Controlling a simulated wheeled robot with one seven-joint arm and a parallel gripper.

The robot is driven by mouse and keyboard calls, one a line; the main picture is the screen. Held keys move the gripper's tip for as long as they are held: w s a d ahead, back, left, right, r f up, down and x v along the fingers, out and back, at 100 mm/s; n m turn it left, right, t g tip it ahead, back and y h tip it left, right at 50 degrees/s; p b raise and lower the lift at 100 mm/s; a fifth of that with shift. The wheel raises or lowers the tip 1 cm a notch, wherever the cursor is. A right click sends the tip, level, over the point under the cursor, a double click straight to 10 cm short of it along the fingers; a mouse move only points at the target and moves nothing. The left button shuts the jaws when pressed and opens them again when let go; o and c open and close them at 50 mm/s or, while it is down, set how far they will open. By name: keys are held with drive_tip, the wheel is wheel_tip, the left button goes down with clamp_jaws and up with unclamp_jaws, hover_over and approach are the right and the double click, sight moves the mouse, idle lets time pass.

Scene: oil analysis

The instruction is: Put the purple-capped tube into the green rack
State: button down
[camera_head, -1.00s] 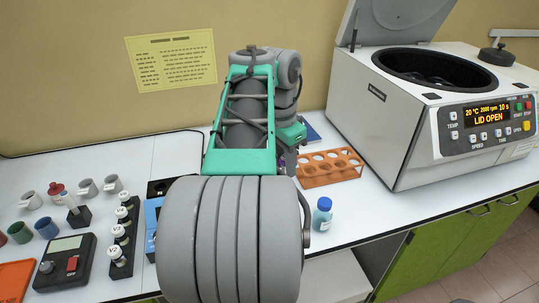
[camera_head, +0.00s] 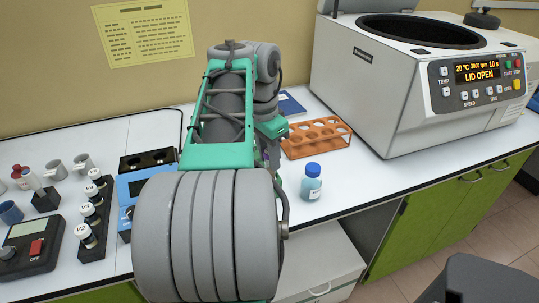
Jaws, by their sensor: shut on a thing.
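My arm fills the middle of the head view and hides most of my gripper (camera_head: 269,152). Only a dark part of the gripper shows beside the green arm link, with a small purple patch at it. The purple patch fits the cap of the purple-capped tube (camera_head: 265,158); the rest of the tube is hidden. The gripper is shut on it, left of an orange rack (camera_head: 316,150) with several round holes. No green rack can be seen in this view.
A blue-capped bottle (camera_head: 311,184) stands near the counter's front edge. A centrifuge (camera_head: 400,95) with its lid open stands at right. A blue device (camera_head: 133,187), a black vial holder (camera_head: 90,228) and cups are at left. A dark grey object (camera_head: 480,280) is at lower right.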

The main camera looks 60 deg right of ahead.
drive_tip(key=shift+f+b, duration=0.45)
drive_tip(key=shift+f, duration=0.4)
drive_tip(key=c, duration=1)
unclamp_jaws()
drive_tip(key=shift+r, duration=0.1)
